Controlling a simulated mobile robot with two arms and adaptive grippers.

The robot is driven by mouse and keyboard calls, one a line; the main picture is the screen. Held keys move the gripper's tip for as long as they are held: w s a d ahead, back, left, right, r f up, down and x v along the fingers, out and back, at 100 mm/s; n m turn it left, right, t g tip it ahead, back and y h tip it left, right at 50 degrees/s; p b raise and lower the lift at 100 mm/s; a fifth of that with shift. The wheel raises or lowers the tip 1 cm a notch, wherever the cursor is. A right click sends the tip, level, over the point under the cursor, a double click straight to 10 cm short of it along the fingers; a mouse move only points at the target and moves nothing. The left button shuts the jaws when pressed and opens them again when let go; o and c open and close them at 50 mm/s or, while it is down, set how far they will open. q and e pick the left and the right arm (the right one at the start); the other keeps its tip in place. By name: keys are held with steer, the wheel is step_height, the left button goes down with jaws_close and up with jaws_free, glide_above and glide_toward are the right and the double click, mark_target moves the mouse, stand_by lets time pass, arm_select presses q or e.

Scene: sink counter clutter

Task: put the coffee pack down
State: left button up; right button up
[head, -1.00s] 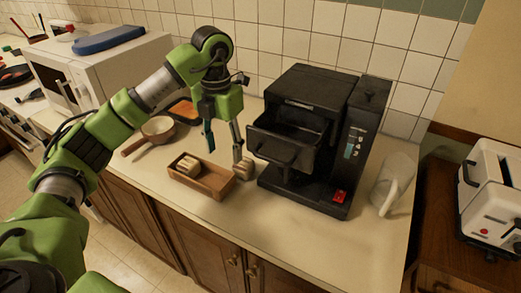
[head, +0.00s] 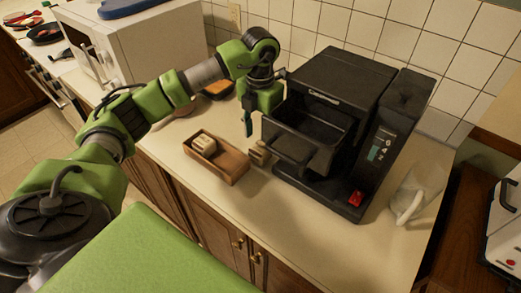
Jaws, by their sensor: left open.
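A small beige pack (head: 258,152), which looks like the coffee pack, stands on the counter between a wooden box and the coffee machine. A similar beige pack (head: 203,143) sits inside the wooden box (head: 231,171). My left gripper (head: 257,128) is open, fingers down, behind the pack beside the box and close to the machine's pulled-out drawer. One finger shows; the other is hidden by the drawer. Nothing shows held in it. I cannot tell whether a finger touches the pack. My right gripper is out of view.
The black coffee machine (head: 338,75) has its drawer (head: 299,150) out. A clear jug (head: 410,203) stands to its right. A white microwave (head: 150,50) and a partly hidden orange tray (head: 218,89) are behind my arm. The counter front is clear.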

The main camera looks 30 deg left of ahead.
mark_target(261, 146)
arm_select(q)
steer(key=shift+f, duration=0.65)
steer(key=shift+f+p, duration=0.35)
steer(key=shift+p, duration=0.1)
steer(key=f+p, duration=0.1)
steer(key=f, duration=0.2)
steer(key=shift+w+f+p, duration=0.2)
steer(key=shift+f+p, duration=0.1)
steer(key=shift+p, duration=0.05)
steer(key=shift+f, duration=0.4)
steer(key=shift+c, duration=0.5)
steer(key=c, duration=0.7)
steer(key=shift+r, duration=0.15)
